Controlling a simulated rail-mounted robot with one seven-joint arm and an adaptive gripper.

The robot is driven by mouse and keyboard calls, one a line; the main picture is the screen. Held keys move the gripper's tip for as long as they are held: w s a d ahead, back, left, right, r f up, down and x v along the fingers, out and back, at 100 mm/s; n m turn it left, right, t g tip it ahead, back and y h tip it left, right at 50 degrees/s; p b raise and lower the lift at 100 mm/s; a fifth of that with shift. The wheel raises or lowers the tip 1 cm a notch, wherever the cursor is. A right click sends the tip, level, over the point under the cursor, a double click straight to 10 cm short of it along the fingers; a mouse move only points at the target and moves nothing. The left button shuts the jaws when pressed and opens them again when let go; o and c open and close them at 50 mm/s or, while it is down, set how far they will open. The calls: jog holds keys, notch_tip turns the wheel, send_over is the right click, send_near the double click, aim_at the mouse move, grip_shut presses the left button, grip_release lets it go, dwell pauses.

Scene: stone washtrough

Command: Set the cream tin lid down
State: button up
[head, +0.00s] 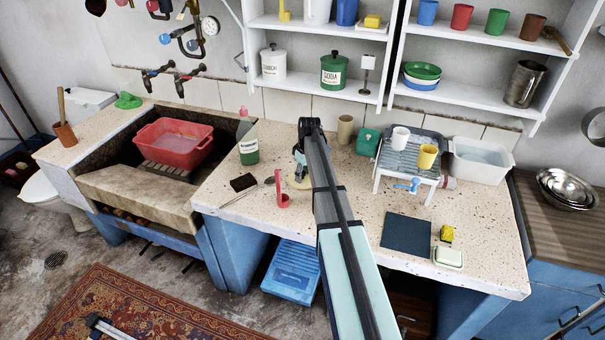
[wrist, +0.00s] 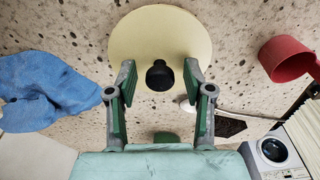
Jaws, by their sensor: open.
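The cream tin lid (wrist: 145,30), a pale round disc with a black knob (wrist: 160,75), lies flat on the speckled counter as far as I can see. In the head view only part of the lid (head: 299,183) shows beside my arm, which hides the rest. My gripper (wrist: 159,68) is open, with its two fingers on either side of the knob and a visible gap to each. In the head view my gripper (head: 300,165) is just over the lid and mostly hidden by my arm.
A red scoop (head: 283,193) stands close to the lid, left of it in the head view. A blue cloth (wrist: 50,92) lies near it in the wrist view. A dark sponge (head: 243,182) and green bottle (head: 249,148) are further left. A dish rack (head: 408,152) stands right.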

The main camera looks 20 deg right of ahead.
aim_at(306, 179)
notch_tip(306, 179, up, 12)
jog(key=s+b, duration=0.1)
jog(key=b, duration=0.1)
jog(key=shift+d+b, duration=0.4)
jog(key=shift+s+r, duration=0.1)
dwell(1.0)
